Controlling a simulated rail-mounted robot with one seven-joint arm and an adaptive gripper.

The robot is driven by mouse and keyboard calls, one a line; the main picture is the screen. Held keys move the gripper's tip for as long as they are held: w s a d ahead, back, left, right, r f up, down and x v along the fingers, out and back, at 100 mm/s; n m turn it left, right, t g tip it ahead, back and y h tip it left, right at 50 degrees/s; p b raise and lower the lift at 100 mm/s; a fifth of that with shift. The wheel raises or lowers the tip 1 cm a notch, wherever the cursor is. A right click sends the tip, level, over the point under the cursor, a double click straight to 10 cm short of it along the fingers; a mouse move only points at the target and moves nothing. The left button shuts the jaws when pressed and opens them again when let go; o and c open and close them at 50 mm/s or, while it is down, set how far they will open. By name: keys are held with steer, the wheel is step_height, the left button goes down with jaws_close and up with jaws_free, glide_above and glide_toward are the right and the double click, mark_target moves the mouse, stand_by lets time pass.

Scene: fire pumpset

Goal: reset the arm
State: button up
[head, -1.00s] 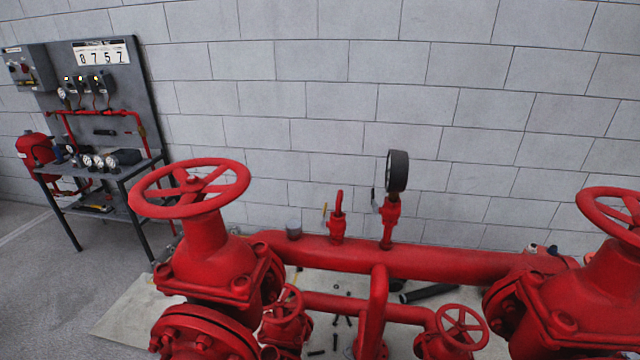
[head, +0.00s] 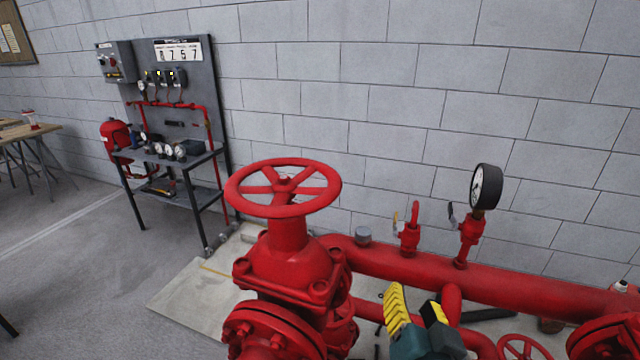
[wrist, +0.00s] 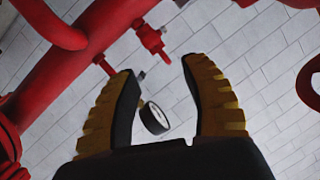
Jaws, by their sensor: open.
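My gripper (head: 416,304) shows at the bottom of the head view, with yellow ribbed fingers apart, in front of the red pipework. In the wrist view my gripper (wrist: 166,92) is open, its two black-and-yellow fingers wide apart. The space between them holds nothing. The black-rimmed pressure gauge (wrist: 154,117) shows between the fingers in the wrist view, beyond them. In the head view the gauge (head: 486,187) stands on a red valve stub, to the right of and above my gripper.
A large red handwheel (head: 283,188) on a valve stands left of my gripper. A thick red pipe (head: 500,287) runs behind it along the block wall. A test bench (head: 180,160) with gauges is at back left. The floor (head: 80,270) at left is mostly clear.

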steer(key=s+a+r+n+t+y, duration=0.1)
steer(key=s+a+r+n+t, duration=0.3)
steer(key=r, duration=0.4)
steer(key=s+a+r+n+t+y, duration=0.25)
steer(key=s+a+r, duration=0.3)
steer(key=r, duration=0.35)
step_height(320, 180, up, 32)
steer(key=s+h+p, duration=0.1)
steer(key=p, duration=3.1)
steer(key=shift+t, duration=0.35)
steer(key=shift+s+d+r, duration=0.1)
steer(key=shift+d, duration=0.1)
